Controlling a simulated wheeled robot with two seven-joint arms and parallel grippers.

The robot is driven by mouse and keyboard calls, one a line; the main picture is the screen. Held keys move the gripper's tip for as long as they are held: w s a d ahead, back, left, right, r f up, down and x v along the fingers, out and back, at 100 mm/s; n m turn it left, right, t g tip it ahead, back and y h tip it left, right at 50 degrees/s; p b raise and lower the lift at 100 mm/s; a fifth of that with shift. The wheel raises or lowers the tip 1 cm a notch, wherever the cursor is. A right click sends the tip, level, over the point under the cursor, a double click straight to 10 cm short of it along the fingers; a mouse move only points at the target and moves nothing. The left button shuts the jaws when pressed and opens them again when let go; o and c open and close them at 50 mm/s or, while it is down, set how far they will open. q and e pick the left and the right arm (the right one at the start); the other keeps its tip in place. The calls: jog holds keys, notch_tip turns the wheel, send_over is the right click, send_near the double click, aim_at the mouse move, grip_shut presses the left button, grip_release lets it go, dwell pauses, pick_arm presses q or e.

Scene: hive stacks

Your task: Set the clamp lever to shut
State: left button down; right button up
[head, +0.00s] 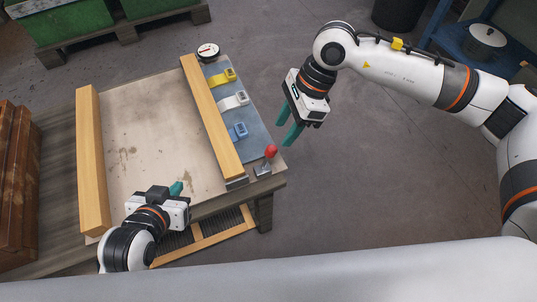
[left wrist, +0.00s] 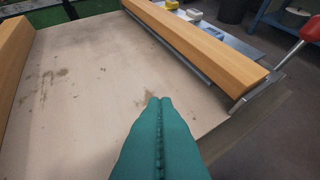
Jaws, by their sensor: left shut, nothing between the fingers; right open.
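The clamp lever (head: 268,156) has a red knob and stands at the table's front right corner, by the near end of the right wooden bar. It also shows in the left wrist view (left wrist: 310,29) at the upper right edge, its handle tilted. My left gripper (head: 177,187) is shut and empty over the front of the table, left of the lever and apart from it. Its closed green fingers (left wrist: 160,105) fill the lower middle of the left wrist view. My right gripper (head: 288,124) is open and empty, off the table's right side, above and right of the lever.
Two wooden bars lie along the table, left (head: 92,160) and right (head: 212,117). A blue-grey strip (head: 228,98) right of the bar holds yellow, white and blue clips and a round dial (head: 208,51). The tabletop (head: 150,120) between the bars is clear. Brown boxes (head: 17,180) stand left.

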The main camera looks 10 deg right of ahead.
aim_at(269, 157)
jog(key=b+x, duration=0.1)
jog(key=x, duration=0.8)
jog(key=shift+s+a+f+b, duration=0.15)
jog(key=shift+a+b, duration=0.05)
jog(key=shift+b, duration=0.15)
pick_arm(q)
jog(key=w+d+r+t+h, duration=0.1)
jog(key=w+d+r+t, duration=0.1)
jog(key=w+r+t, duration=0.2)
jog(key=shift+w+r+t+h, duration=0.3)
jog(key=shift+r+t, duration=0.4)
jog(key=shift+r, duration=0.6)
pick_arm(e)
jog(key=shift+a+f, duration=0.25)
jog(key=shift+f, duration=0.2)
grip_shut()
